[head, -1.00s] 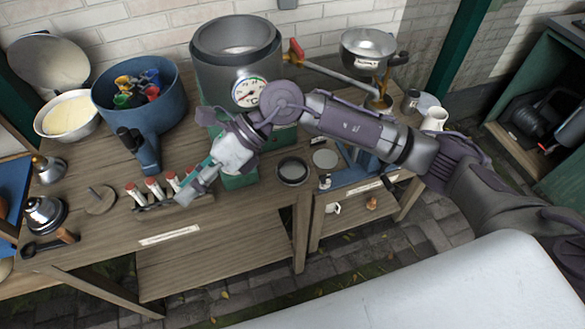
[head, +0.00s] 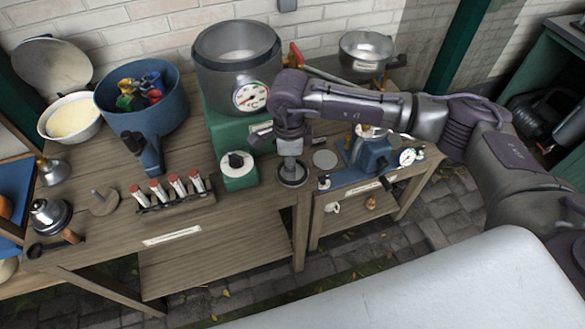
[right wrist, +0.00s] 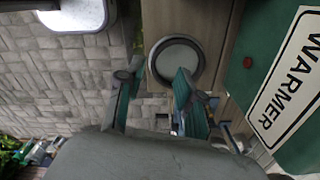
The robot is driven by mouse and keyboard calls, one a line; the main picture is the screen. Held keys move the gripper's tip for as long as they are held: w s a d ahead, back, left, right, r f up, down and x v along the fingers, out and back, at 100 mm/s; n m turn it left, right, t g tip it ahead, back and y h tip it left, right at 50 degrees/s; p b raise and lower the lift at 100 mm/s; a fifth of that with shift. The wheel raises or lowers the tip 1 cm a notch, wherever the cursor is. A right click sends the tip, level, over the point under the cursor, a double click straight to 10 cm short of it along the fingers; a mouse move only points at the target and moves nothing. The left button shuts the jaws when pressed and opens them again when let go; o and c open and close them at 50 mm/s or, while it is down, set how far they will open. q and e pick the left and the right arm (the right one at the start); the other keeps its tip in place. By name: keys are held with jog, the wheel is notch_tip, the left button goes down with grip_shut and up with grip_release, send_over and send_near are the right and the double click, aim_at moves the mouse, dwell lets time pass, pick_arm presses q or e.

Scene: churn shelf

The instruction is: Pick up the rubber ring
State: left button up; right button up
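The rubber ring (head: 292,184) is a dark round ring lying on the wooden bench near its front edge, right of the green warmer base. It also shows in the right wrist view (right wrist: 177,38), around a pale grey centre. My right gripper (head: 291,164) points down over the ring in the head view and hides part of it. In the right wrist view the two green-padded fingers (right wrist: 158,88) are spread apart with nothing between them. One fingertip overlaps the ring's lower rim in that picture; I cannot tell whether it touches. My left gripper is not in view.
A large grey pot with a dial (head: 238,60) stands on the green warmer (head: 228,130) behind. A rack of red-capped tubes (head: 175,200) is to the left. A blue device (head: 370,155) and a grey disc (head: 325,159) are to the right.

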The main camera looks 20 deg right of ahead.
aim_at(291, 181)
jog(key=f, duration=0.1)
jog(key=f+p, duration=0.1)
jog(key=f, duration=0.1)
jog(key=f+p, duration=0.1)
jog(key=f, duration=0.1)
jog(key=shift+s+d, duration=0.1)
jog(key=shift+s, duration=0.25)
jog(key=shift+w+f, duration=0.1)
jog(key=shift+f, duration=0.15)
grip_shut()
